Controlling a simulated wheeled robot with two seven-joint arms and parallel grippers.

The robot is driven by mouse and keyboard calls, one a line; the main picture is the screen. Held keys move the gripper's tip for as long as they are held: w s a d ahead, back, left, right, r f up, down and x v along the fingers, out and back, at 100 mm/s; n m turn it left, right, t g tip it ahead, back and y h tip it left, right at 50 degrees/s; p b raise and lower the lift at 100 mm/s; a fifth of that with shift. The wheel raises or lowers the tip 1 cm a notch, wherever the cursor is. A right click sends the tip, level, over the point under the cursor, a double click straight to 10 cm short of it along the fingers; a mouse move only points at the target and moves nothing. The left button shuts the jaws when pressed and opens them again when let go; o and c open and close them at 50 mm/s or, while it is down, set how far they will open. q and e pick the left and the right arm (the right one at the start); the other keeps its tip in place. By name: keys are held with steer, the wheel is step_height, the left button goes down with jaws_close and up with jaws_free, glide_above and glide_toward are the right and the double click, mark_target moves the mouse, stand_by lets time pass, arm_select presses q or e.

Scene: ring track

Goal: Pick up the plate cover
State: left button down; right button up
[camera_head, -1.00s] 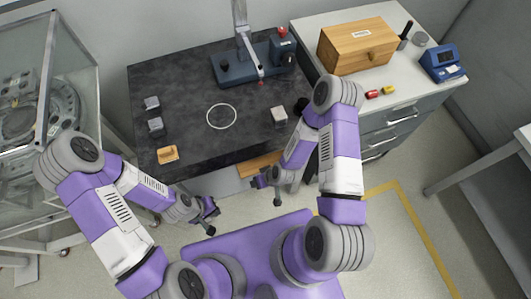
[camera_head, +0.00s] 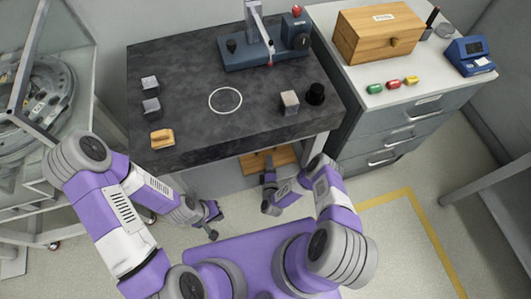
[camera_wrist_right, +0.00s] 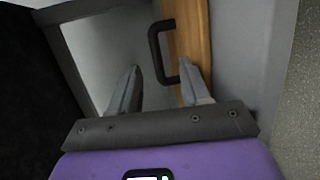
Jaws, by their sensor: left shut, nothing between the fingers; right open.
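A wooden panel (camera_head: 272,160) shows under the front edge of the dark table. In the right wrist view the wooden panel (camera_wrist_right: 190,35) carries a black bar handle (camera_wrist_right: 157,55). I cannot tell for sure that this is the plate cover. My right gripper (camera_head: 268,170) is close in front of the panel, partly hiding it. In its wrist view the right gripper (camera_wrist_right: 160,82) is open, with the handle's lower part between or just beyond the fingertips, nearer the right finger. My left gripper (camera_head: 213,221) is shut and empty, low in front of the table.
The dark tabletop (camera_head: 190,75) bears several small blocks, a white ring mark (camera_head: 225,100), a black cylinder (camera_head: 316,94) and a blue fixture (camera_head: 265,50). A drawer cabinet (camera_head: 400,125) stands right, a glass-walled case (camera_head: 55,90) left.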

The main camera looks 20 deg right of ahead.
mark_target(268, 151)
steer(key=b+x, duration=0.1)
steer(key=x, duration=0.1)
steer(key=b+x, duration=0.1)
steer(key=x, duration=0.1)
steer(key=b+x, duration=0.1)
steer(key=x, duration=0.1)
steer(key=shift+w+a+r, duration=0.1)
steer(key=shift+w+r, duration=0.1)
steer(key=shift+w, duration=0.3)
jaws_close()
steer(key=shift+r, duration=0.1)
